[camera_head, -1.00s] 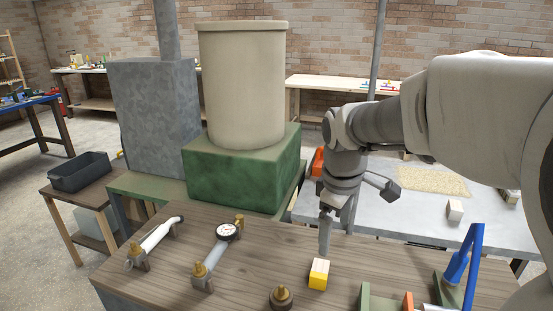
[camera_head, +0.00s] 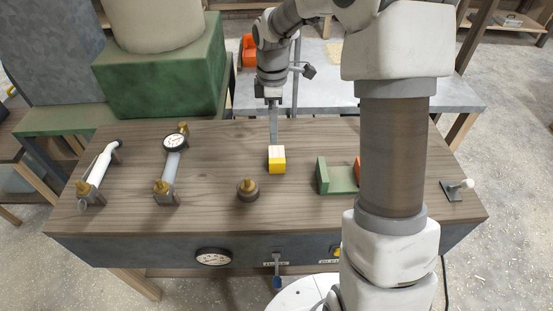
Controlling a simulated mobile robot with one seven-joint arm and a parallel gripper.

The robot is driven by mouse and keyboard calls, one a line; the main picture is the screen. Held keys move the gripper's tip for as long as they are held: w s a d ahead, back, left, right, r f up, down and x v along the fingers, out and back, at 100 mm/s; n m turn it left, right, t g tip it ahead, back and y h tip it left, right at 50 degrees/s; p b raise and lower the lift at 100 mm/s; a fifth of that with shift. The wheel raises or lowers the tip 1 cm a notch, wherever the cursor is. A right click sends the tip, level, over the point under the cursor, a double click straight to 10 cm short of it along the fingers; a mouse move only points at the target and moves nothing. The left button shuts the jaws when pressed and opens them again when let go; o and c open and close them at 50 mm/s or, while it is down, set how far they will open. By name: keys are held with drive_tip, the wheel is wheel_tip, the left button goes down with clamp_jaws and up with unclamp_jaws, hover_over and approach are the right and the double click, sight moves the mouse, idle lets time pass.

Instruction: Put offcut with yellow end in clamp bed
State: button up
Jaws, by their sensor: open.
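The offcut (camera_head: 277,167), a small pale wood block with a yellow end facing me, lies on the brown wooden bench top (camera_head: 220,205). My gripper (camera_head: 273,143) points down at the block's far side, its finger ends close to or beside the block. The fingers are seen edge-on, and the gap between them does not show. I cannot tell whether they touch the block. What looks like the clamp bed, a green open bracket (camera_head: 338,182) with an orange part, stands to the right of the block. My own arm hides its right side.
A brass-topped knob (camera_head: 247,190) stands left of and nearer than the offcut. Two pipe fittings, one with a gauge (camera_head: 175,143), stand further left. A small white-tipped lever (camera_head: 457,190) is at the right. The green block (camera_head: 165,85) with its cream drum rises behind the bench.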

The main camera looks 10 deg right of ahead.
sight(275, 154)
wheel_tip(275, 154, down, 8)
drive_tip(key=shift+r+b, duration=0.2)
drive_tip(key=shift+b, duration=0.3)
drive_tip(key=shift+d+f+b, duration=0.15)
drive_tip(key=shift+f+b, duration=0.1)
drive_tip(key=shift+f, duration=1.15)
drive_tip(key=shift+d+f+b, duration=0.1)
drive_tip(key=shift+f+b, duration=0.15)
drive_tip(key=shift+f, duration=1.1)
drive_tip(key=shift+r, duration=0.15)
drive_tip(key=c, duration=1.2)
